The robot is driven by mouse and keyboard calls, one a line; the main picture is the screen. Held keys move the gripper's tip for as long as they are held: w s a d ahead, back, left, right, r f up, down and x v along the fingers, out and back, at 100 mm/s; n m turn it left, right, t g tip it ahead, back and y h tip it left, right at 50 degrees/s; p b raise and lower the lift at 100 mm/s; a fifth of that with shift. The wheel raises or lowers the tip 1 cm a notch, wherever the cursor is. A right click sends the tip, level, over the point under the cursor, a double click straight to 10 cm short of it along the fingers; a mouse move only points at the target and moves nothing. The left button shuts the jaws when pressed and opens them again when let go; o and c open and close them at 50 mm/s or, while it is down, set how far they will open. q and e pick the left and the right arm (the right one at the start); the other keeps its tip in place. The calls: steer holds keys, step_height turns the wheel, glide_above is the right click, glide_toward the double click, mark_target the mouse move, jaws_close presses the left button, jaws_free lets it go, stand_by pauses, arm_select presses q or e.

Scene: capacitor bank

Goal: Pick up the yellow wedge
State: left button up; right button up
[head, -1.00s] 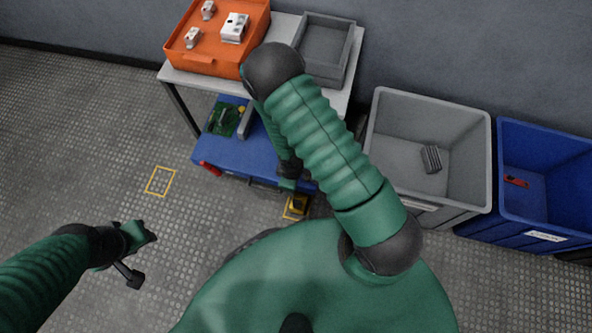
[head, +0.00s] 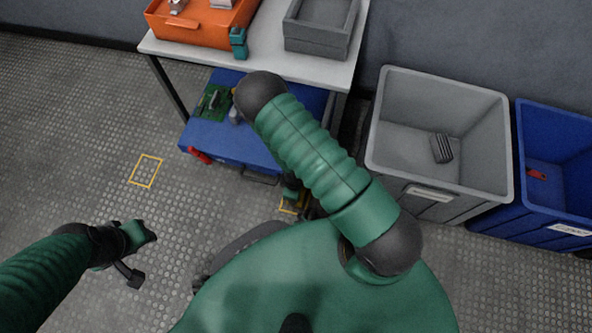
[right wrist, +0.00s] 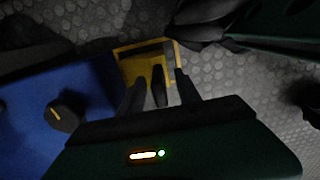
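The yellow wedge (right wrist: 146,68) lies on the floor within a yellow outlined square, just past the fingertips in the right wrist view. In the head view only a bit of yellow (head: 302,200) shows beside my right gripper (head: 291,194), whose arm hides much of it. In the right wrist view my right gripper (right wrist: 160,86) has its dark fingers spread, pointing down at the wedge. Nothing shows held between them, and contact with the wedge is unclear. My left gripper (head: 143,236) hangs over bare floor at the left, far from the wedge; its fingers are not clear.
A blue lower platform (head: 215,148) stands close beside the wedge; its black knob (right wrist: 63,110) is near my right gripper. Above is a pale table (head: 270,58) with an orange tray (head: 200,31). A grey bin (head: 437,180) and a blue bin (head: 530,222) stand right. Left floor is clear.

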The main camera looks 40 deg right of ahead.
steer(key=shift+f, duration=0.75)
steer(key=shift+r, duration=0.2)
jaws_close()
stand_by(0.6)
